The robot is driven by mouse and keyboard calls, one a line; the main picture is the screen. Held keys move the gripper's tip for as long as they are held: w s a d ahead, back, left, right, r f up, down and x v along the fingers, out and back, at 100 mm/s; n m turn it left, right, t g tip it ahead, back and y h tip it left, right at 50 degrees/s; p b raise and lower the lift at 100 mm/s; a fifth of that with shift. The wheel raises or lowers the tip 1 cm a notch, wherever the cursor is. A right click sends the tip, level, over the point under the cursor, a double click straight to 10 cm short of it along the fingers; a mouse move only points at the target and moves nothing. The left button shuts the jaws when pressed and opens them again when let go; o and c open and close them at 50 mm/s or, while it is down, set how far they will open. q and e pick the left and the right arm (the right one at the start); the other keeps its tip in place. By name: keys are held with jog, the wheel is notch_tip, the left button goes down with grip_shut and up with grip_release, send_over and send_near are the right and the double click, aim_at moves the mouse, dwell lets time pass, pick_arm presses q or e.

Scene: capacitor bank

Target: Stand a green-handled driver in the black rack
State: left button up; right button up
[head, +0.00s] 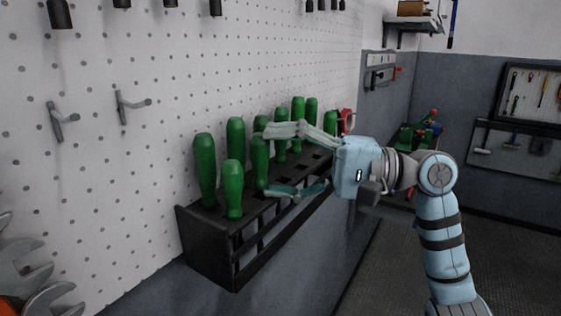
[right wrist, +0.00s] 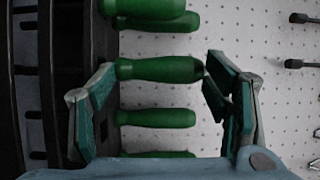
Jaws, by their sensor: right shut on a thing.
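The black rack (head: 208,245) is fixed on the pegboard wall in the head view, and its dark side also shows at the left of the right wrist view (right wrist: 60,60). Several green-handled drivers stand upright in it, such as the near one (head: 205,165). My right gripper (head: 268,162) is shut on a green-handled driver (head: 260,165), one finger near the handle's top and one near its bottom. In the right wrist view this handle (right wrist: 160,70) lies between the fingers. The driver looks upright over the rack; its lower end is hidden. My left gripper is not in view.
Other green handles stand close on both sides of the held one, such as one in front (head: 233,188). Pegboard hooks (head: 125,105) and wrenches (head: 30,275) hang on the left. A red-rimmed item (head: 347,121) is past the rack.

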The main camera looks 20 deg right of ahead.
jog(key=o, duration=1.2)
jog(key=shift+f, duration=0.75)
jog(key=shift+o, duration=0.4)
jog(key=shift+a, duration=0.2)
jog(key=shift+s, duration=0.15)
jog(key=shift+r, duration=0.1)
jog(key=shift+w+d, duration=0.25)
